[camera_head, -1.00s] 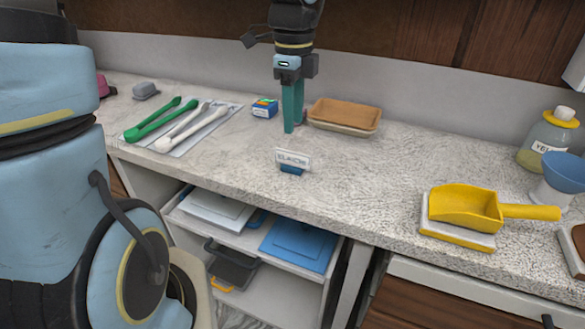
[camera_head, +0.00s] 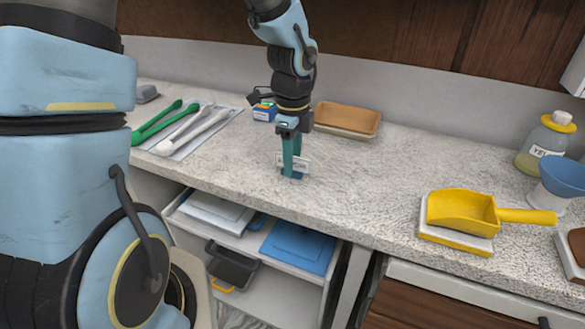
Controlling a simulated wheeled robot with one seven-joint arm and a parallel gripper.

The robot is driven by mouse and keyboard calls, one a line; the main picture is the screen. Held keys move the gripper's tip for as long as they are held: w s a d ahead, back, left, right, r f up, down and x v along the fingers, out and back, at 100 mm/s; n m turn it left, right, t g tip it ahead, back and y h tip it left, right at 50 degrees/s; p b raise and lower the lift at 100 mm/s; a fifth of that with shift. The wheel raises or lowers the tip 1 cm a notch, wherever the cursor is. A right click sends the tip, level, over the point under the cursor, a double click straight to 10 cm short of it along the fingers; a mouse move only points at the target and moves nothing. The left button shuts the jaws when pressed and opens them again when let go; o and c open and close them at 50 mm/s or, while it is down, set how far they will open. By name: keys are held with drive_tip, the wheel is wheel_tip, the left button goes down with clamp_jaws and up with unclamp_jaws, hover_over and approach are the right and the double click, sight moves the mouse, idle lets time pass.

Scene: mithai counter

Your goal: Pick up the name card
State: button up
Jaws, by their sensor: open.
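The name card (camera_head: 303,165) is a small white card with dark lettering in a blue stand, upright near the counter's front edge, at the middle of the head view. My gripper (camera_head: 292,170) points down with its teal fingers at the card. The fingers are open and cover the middle of the card, so only its left and right ends show. Whether a finger touches the card cannot be seen.
Green and white tongs (camera_head: 183,130) lie on a mat to the left. A small colourful box (camera_head: 264,111) and a brown tray (camera_head: 346,119) stand behind my gripper. A yellow scoop (camera_head: 463,211) rests to the right. The counter (camera_head: 365,185) between card and scoop is clear.

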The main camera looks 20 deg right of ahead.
drive_tip(key=shift+f, duration=0.25)
idle(0.5)
drive_tip(key=shift+c, duration=0.3)
clamp_jaws()
